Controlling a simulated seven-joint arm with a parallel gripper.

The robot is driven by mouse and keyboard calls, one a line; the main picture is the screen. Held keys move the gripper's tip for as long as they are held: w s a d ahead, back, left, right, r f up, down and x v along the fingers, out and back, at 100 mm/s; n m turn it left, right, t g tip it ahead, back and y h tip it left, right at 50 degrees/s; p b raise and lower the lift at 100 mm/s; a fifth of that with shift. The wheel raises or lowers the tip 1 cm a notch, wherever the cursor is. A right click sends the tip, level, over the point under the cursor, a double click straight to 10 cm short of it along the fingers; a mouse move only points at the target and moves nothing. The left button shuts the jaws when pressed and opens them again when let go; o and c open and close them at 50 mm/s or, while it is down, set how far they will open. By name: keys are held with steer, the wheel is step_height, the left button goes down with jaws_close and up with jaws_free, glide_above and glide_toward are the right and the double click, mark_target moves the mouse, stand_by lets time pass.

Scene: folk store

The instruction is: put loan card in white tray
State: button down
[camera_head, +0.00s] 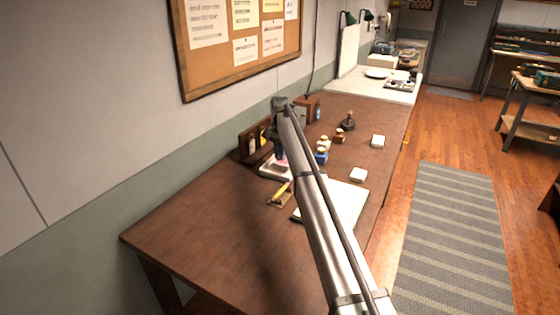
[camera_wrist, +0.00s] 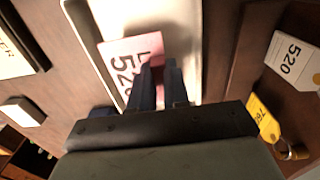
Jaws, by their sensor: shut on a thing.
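A pink loan card (camera_wrist: 130,58) marked "520" is between the fingers of my gripper (camera_wrist: 162,68) in the wrist view. My gripper is shut on the card, and the fingers hide part of it. The white tray (camera_wrist: 187,22) lies behind the card in that view; I cannot tell whether the card touches it. In the head view the white tray (camera_head: 267,171) is on the brown table near the wall, below my gripper (camera_head: 281,158), and my arm covers part of the scene.
A wooden rack (camera_head: 247,150) with tags stands beside the tray; a white "520" tag (camera_wrist: 291,62) and yellow tag (camera_wrist: 262,117) show close by. A brass-coloured item (camera_head: 281,193), white sheet (camera_head: 348,200), small bottles (camera_head: 322,157) and white boxes (camera_head: 358,175) are nearby. The table's near-left is clear.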

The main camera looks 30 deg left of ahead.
steer(key=shift+f, duration=1.65)
steer(key=shift+f, duration=0.15)
steer(key=c, duration=1.1)
jaws_free()
step_height(320, 180, up, 12)
steer(key=shift+r, duration=0.15)
steer(key=shift+d, duration=0.1)
